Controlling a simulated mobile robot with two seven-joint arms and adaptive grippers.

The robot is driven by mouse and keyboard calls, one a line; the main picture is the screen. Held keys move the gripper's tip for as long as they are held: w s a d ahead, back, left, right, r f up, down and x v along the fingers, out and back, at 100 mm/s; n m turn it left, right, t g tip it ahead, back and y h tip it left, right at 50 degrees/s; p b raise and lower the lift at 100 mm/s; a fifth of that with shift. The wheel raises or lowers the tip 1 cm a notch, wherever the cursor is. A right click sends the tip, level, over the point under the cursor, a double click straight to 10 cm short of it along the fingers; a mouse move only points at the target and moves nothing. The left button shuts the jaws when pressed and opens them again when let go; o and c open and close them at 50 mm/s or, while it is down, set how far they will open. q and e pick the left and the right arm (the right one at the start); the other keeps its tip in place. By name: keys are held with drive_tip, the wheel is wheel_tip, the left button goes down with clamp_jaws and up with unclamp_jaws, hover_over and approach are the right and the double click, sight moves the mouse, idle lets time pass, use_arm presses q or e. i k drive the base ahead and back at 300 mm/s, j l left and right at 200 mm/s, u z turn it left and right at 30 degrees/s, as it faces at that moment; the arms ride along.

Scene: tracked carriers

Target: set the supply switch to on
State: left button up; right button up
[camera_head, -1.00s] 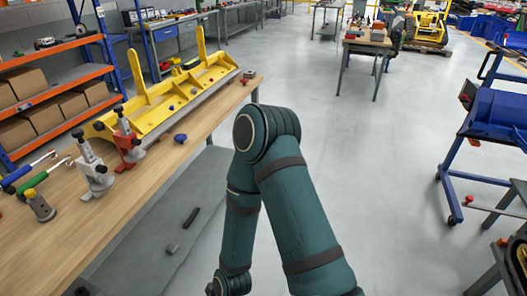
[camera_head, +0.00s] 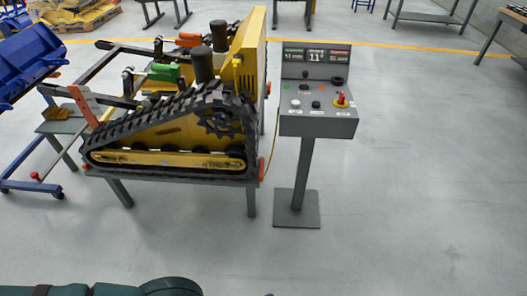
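A grey control console (camera_head: 318,124) stands on a single post with a square foot, right of the tracked carrier. Black knobs, small buttons and a lit display (camera_head: 315,55) are also on the console. Neither gripper is in view. Only a dark green part of my arm shows along the bottom left edge, well apart from the console.
A yellow tracked carrier (camera_head: 175,132) with black tracks stands on a low stand left of the console, with a thin cable between them. A blue wheeled frame (camera_head: 30,62) is at far left. The floor in front and right is clear.

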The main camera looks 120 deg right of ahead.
sight(341, 102)
drive_tip(key=z, duration=4.4)
